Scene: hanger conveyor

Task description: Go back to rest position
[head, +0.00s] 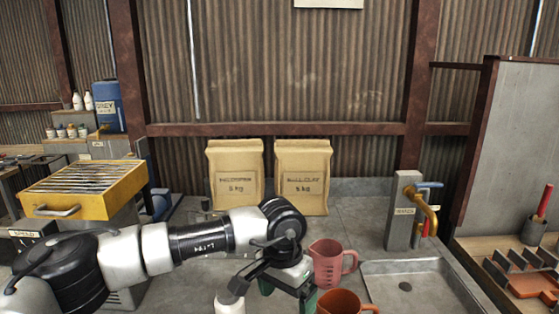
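My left arm comes in from the left and reaches across the counter to the middle of the head view. My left gripper (290,288) points down at the bottom edge, left of a pink measuring jug (327,264) and an orange-brown jug (341,303). Its fingertips are cut off or hidden, so I cannot tell whether it is open or holds anything. The pink jug stands upright on the counter; the orange-brown jug is partly cut off. A white object (229,303) at the bottom edge is only partly seen. My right gripper is not in view.
Two paper sacks (235,175) (302,178) stand at the back of the grey counter (365,222). A brass tap (425,205) stands by a shallow sink (405,287). A yellow slatted box (85,188) is at left, a tool tray (530,283) at right.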

